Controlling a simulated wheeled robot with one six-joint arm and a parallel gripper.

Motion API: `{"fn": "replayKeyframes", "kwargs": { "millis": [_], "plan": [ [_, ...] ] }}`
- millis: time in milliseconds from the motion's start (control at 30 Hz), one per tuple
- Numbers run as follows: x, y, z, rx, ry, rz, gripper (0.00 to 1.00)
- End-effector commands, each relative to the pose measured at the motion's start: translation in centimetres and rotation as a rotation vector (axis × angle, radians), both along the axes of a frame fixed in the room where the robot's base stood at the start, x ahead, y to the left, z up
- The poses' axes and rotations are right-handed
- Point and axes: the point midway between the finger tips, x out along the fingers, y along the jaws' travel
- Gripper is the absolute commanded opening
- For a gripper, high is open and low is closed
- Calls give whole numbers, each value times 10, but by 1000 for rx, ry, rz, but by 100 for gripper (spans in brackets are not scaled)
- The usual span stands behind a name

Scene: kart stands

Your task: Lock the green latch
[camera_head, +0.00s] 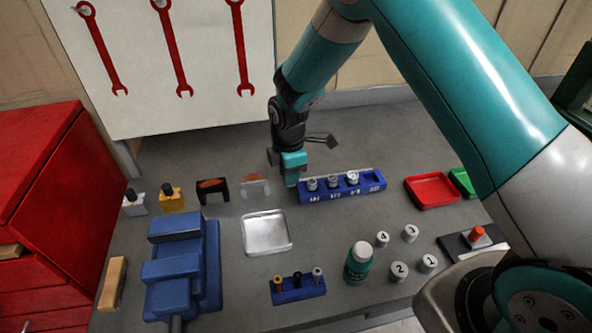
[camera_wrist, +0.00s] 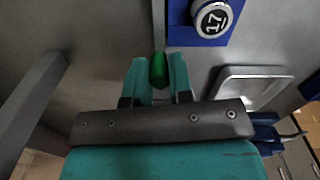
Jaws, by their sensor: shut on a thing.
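The green latch (camera_wrist: 158,72) shows in the wrist view as a small green piece between the two fingertips of my gripper (camera_wrist: 158,80). My gripper is shut on it. In the head view my gripper (camera_head: 291,178) points down at the left end of the blue socket rail (camera_head: 372,186). The latch is hidden behind the fingers there, and I cannot tell how far it is turned. The rail also shows in the wrist view (camera_wrist: 228,32), with a socket marked 17 (camera_wrist: 211,20) close to the fingers.
An empty metal tray (camera_head: 266,233) lies in front of my gripper. A blue vise (camera_head: 175,270) stands at the left. A red tray (camera_head: 432,189) is right of the rail. A green bottle (camera_head: 358,265) and several numbered grey pieces (camera_head: 399,271) stand at the front right.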

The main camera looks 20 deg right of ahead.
Motion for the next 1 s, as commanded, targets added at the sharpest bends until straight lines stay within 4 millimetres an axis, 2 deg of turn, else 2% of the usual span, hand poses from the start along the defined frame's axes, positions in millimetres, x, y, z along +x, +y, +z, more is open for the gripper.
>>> {"fn": "replayKeyframes", "kwargs": {
  "millis": [233, 267, 300, 367, 633, 767, 867, 1000],
  "plan": [
    [0, -4, 0, -10, 1, -7, 0],
    [0, -4, 0, -10, 1, -8, 25],
    [0, -4, 0, -10, 1, -8, 34],
    [0, -4, 0, -9, 1, -7, 46],
    [0, -2, 1, -7, 1, -3, 46],
    [1, -2, 9, -6, -1, -3, 46],
    [1, -2, 24, -5, -3, -3, 46],
    [1, -2, 58, -5, -7, -4, 46]
  ]
}}
